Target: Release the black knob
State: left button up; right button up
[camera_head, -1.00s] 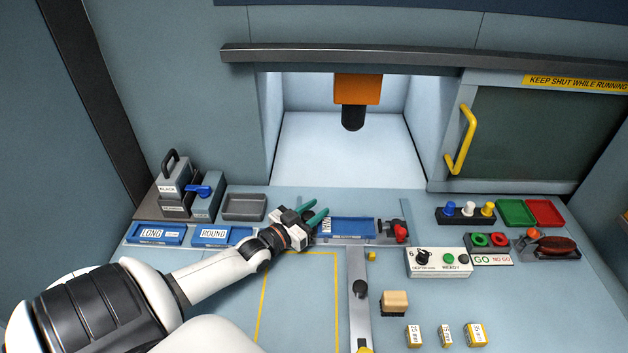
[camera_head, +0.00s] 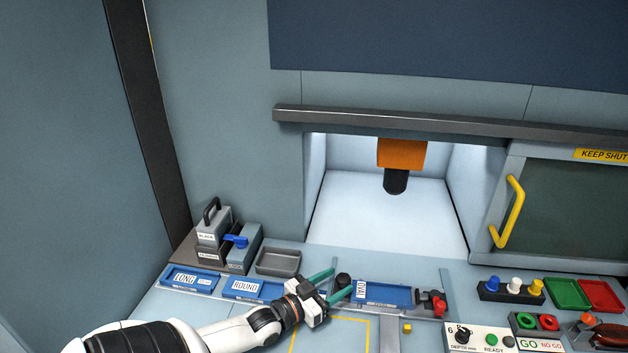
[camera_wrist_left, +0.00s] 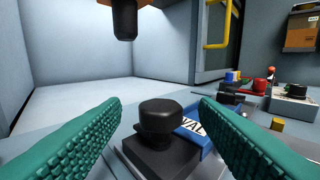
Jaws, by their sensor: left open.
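The black knob (camera_head: 343,280) stands upright at the left end of the blue OVAL tray (camera_head: 388,304). In the left wrist view the knob (camera_wrist_left: 160,116) has a round cap and sits on a dark square block (camera_wrist_left: 158,153). My left gripper (camera_head: 341,284) is open, its two green fingers spread on either side of the knob. In the left wrist view the fingers of the gripper (camera_wrist_left: 160,101) show a clear gap to the knob on both sides and do not touch it. My right gripper is not in view.
Blue LONG (camera_head: 190,279) and ROUND (camera_head: 250,288) trays and a grey tray (camera_head: 278,262) lie to the left. A red-handled clamp (camera_head: 436,303) stands right of the OVAL tray. Behind is the lit machine opening with a dark-tipped orange head (camera_head: 401,154).

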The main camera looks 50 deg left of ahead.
pick_arm(q)
jog(key=s, duration=0.7)
jog(key=shift+a+b, duration=0.25)
jog(key=shift+b, duration=0.1)
